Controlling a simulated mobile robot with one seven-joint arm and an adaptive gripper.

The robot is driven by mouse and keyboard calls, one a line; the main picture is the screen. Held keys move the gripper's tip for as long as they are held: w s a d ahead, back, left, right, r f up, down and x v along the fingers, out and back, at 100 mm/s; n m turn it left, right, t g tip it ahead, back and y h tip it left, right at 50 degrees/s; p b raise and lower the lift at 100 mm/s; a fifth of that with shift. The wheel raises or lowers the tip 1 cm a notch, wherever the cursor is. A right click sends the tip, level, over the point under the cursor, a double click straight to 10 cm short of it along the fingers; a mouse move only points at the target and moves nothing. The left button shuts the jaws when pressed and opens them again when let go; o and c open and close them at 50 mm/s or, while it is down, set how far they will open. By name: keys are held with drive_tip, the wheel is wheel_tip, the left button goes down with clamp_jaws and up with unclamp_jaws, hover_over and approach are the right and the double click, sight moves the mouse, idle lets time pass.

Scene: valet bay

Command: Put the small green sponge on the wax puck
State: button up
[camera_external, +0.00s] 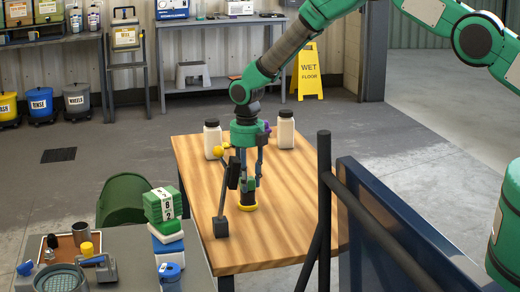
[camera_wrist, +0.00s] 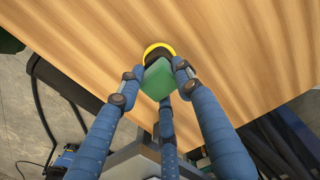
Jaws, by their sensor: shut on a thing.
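The small green sponge (camera_wrist: 157,79) is held between the blue fingers of my gripper (camera_wrist: 155,80). In the external view the sponge (camera_external: 250,184) shows low between the fingers, partly hidden by them. The wax puck (camera_external: 248,208) has a yellow rim and sits on the wooden table directly below the gripper. In the wrist view the puck (camera_wrist: 157,46) shows its yellow rim and dark middle just beyond the sponge, which covers its near part. My gripper (camera_external: 250,183) points straight down. I cannot tell whether the sponge touches the puck.
A dark stand (camera_external: 221,227) with a slanted rod and a yellow ball is close left of my gripper. Two white bottles with dark lids (camera_external: 213,142) (camera_external: 286,131) stand at the table's back. The wooden table's (camera_external: 290,215) right side is clear. A dark post (camera_external: 324,200) stands in front.

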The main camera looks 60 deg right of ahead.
drive_tip(key=shift+f, duration=0.1)
drive_tip(key=shift+f, duration=0.1)
drive_tip(key=o, duration=0.8)
wheel_tip(320, 180, up, 12)
drive_tip(key=shift+r, duration=0.2)
drive_tip(key=shift+r, duration=0.1)
idle(0.8)
